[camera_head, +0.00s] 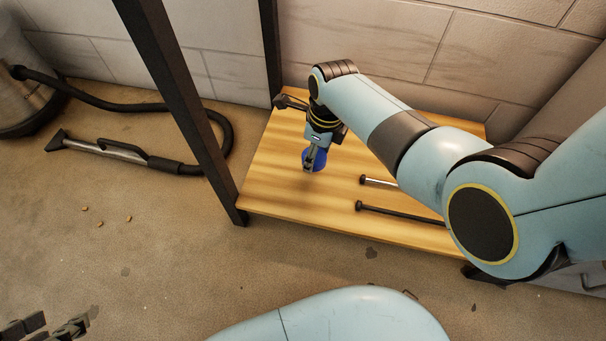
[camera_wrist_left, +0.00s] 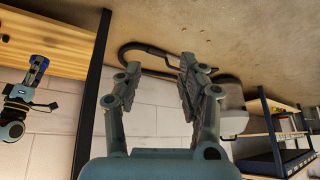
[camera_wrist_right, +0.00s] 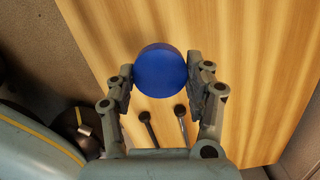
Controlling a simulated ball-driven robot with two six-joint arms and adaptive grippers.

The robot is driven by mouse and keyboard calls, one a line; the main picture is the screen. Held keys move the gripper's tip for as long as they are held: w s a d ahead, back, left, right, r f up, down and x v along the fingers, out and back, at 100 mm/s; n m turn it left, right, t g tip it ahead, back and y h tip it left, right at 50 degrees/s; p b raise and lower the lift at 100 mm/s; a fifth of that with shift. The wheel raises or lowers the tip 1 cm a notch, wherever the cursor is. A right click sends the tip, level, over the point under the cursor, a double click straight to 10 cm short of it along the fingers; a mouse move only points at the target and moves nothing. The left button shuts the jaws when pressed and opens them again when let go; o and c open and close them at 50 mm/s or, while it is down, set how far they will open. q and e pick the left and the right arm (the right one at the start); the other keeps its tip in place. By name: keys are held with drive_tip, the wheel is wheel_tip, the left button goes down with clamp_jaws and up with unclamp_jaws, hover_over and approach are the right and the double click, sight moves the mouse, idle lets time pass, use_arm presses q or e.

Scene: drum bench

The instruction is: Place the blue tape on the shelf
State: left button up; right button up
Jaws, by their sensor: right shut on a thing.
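The blue tape (camera_head: 320,160) is a round blue roll in my right gripper (camera_head: 311,160), above the wooden shelf board (camera_head: 270,185). In the right wrist view, the tape (camera_wrist_right: 160,70) sits between the two fingers of the right gripper (camera_wrist_right: 162,78), with wood grain behind it. I cannot tell the exact gap between tape and board. My left gripper (camera_head: 47,327) shows only in part at the bottom left corner of the head view, away from the shelf. In the left wrist view, the left gripper (camera_wrist_left: 160,78) has its fingers apart with nothing between them.
Two dark-headed rods (camera_head: 400,214) lie on the right part of the board. A dark upright post (camera_head: 185,100) stands at the shelf's left front. A vacuum hose with its nozzle (camera_head: 100,147) lies on the floor left of it. The board's left part is clear.

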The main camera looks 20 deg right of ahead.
sight(300, 181)
drive_tip(key=a+f+b, duration=0.1)
drive_tip(key=a+f, duration=0.1)
drive_tip(key=a, duration=0.1)
drive_tip(key=shift+s+a+f+b, duration=0.25)
drive_tip(key=shift+s+f+b, duration=0.05)
drive_tip(key=shift+s+b, duration=0.1)
drive_tip(key=shift+f+b, duration=0.4)
drive_tip(key=shift+f, duration=0.15)
drive_tip(key=shift+f+b, duration=0.65)
drive_tip(key=shift+f, duration=0.2)
drive_tip(key=shift+f+b, duration=0.3)
drive_tip(key=shift+f, duration=0.1)
use_arm(q)
drive_tip(key=f+t, duration=0.1)
drive_tip(key=t, duration=0.1)
drive_tip(key=f+t, duration=0.2)
drive_tip(key=s+f+t, duration=0.1)
drive_tip(key=t, duration=0.1)
drive_tip(key=shift+s+d+f+h, duration=0.1)
drive_tip(key=shift+d+f+h, duration=0.2)
drive_tip(key=shift+d+f, duration=0.1)
use_arm(e)
drive_tip(key=shift+f, duration=0.1)
use_arm(q)
drive_tip(key=shift+w+r+t, duration=0.3)
drive_tip(key=shift+w+t, duration=0.1)
use_arm(e)
drive_tip(key=o, duration=1.1)
